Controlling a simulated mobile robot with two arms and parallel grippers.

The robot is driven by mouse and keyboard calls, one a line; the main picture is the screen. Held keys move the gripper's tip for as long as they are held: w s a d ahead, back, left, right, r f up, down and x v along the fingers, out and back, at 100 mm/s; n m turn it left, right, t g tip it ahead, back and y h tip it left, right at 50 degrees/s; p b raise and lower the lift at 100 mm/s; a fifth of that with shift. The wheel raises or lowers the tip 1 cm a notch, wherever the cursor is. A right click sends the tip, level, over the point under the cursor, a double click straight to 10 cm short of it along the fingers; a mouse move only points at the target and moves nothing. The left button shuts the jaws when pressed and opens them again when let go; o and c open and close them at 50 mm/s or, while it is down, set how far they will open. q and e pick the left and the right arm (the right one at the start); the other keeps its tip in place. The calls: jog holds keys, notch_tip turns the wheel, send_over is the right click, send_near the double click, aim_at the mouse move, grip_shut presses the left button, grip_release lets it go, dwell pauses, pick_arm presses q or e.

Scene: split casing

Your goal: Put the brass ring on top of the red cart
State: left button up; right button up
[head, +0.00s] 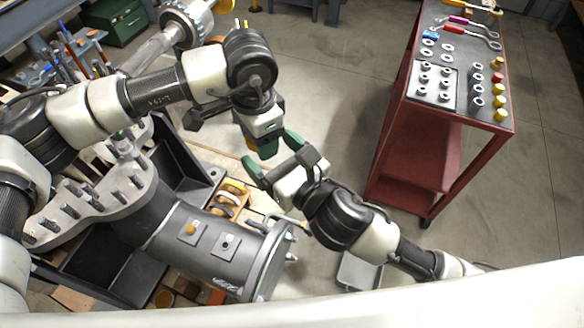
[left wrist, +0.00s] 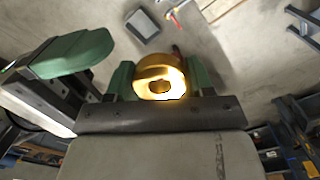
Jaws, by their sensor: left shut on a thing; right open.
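The brass ring (left wrist: 158,78) is a thick gold ring with a hole in it. It sits between the green fingers of my left gripper (left wrist: 160,85), which is shut on it. The red cart (head: 425,142) stands at the right in the head view, apart from both grippers.
The cart's dark top carries a light plate with several grey rings, loose rings, yellow and red knobs and wrenches (head: 466,30). A large grey casing (head: 185,225) lies at lower left, beside a wooden tray of round pieces (head: 230,195).

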jog(key=shift+x, duration=1.8)
jog(key=c, duration=1.1)
pick_arm(q)
jog(key=o, duration=0.8)
jog(key=shift+s, duration=0.1)
